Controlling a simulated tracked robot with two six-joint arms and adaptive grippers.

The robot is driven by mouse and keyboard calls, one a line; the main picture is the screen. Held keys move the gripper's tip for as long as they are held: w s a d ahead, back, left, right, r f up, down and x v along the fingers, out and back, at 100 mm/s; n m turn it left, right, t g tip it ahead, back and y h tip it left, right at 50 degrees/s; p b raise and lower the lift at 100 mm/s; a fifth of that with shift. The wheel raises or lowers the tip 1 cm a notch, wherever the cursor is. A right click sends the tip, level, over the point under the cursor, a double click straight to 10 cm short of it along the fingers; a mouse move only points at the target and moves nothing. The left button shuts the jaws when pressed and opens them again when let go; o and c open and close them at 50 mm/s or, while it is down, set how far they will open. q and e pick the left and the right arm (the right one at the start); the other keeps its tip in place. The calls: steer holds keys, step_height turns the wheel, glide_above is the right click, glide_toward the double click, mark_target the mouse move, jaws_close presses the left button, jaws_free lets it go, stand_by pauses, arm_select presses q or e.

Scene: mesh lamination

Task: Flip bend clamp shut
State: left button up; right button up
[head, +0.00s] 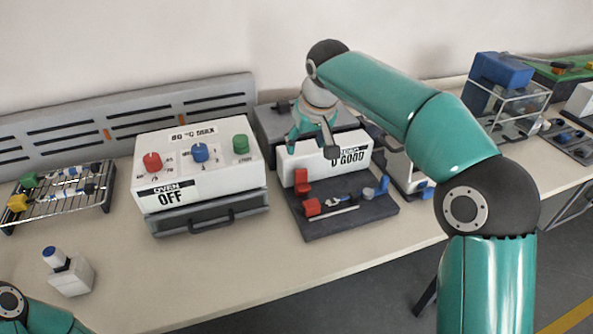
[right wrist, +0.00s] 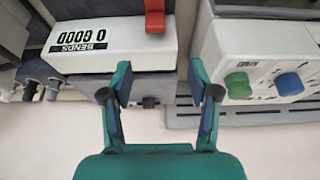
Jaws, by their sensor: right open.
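The bend station is a dark base plate (head: 340,222) in front of a white counter box (head: 355,155) lettered "0 GOOD". An upright red piece (head: 302,182), apparently the clamp lever, stands at the plate's back left, with a red block (head: 312,207) in front of it. The red piece also shows at the top of the right wrist view (right wrist: 155,14), in front of the white box. My right gripper (head: 313,141) is open and empty, over the back of the white box, apart from the red piece. My left gripper is out of view.
A white oven box (head: 200,185) marked "OFF" stands left of the station. A wire rack (head: 60,192) with small parts is at far left. A small white block (head: 72,278) with a blue top stands at front left.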

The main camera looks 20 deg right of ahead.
mark_target(301, 170)
steer(key=x, duration=1.4)
steer(key=shift+s+d+f, duration=0.1)
steer(key=shift+d+f, duration=0.1)
steer(key=shift+d, duration=0.2)
jaws_close()
